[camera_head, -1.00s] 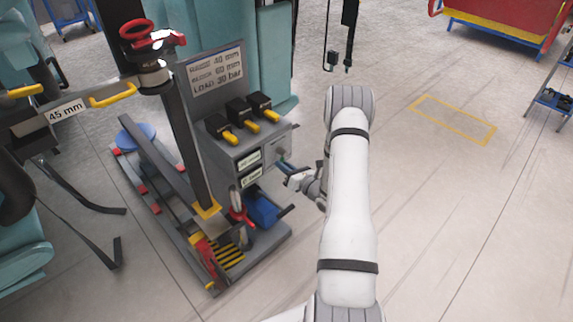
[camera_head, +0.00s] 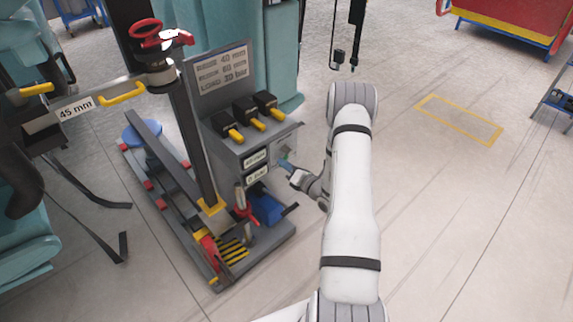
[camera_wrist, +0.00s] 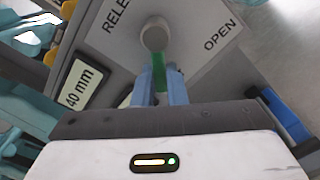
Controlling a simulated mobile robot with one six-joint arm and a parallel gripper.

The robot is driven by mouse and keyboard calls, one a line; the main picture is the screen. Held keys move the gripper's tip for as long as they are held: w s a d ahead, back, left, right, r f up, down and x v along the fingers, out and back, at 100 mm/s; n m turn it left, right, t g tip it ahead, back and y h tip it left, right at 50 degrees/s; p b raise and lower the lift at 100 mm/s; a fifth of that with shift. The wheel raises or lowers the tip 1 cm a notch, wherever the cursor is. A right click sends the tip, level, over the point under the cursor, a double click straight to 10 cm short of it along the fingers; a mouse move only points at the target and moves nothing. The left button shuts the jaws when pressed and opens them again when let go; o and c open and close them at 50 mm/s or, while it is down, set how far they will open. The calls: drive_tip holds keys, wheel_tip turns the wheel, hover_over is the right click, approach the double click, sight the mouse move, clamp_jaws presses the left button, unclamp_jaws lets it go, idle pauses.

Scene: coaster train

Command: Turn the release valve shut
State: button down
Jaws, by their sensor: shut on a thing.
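The release valve is on the right side of the grey control box. In the wrist view its round grey hub (camera_wrist: 155,36) and green lever (camera_wrist: 159,72) show against a plate lettered "RELE" and "OPEN". My gripper (camera_wrist: 160,90) has its blue fingers closed on the green lever, which points from the hub towards my wrist. In the head view my gripper (camera_head: 288,168) is at the box's right side; the valve is mostly hidden there by its small size and my fingers.
The control box (camera_head: 232,152) carries several black blocks with yellow levers on top and "40 mm" type labels. Below stand a blue box (camera_head: 266,207) and a red-handled part (camera_head: 244,208). A red hand wheel (camera_head: 146,33) is above left.

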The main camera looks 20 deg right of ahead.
drive_tip(key=c, duration=1.5)
unclamp_jaws()
drive_tip(key=shift+o, duration=0.2)
drive_tip(key=shift+s, duration=0.1)
drive_tip(key=v, duration=0.7)
drive_tip(key=shift+s, duration=0.25)
drive_tip(key=shift+d+r, duration=0.1)
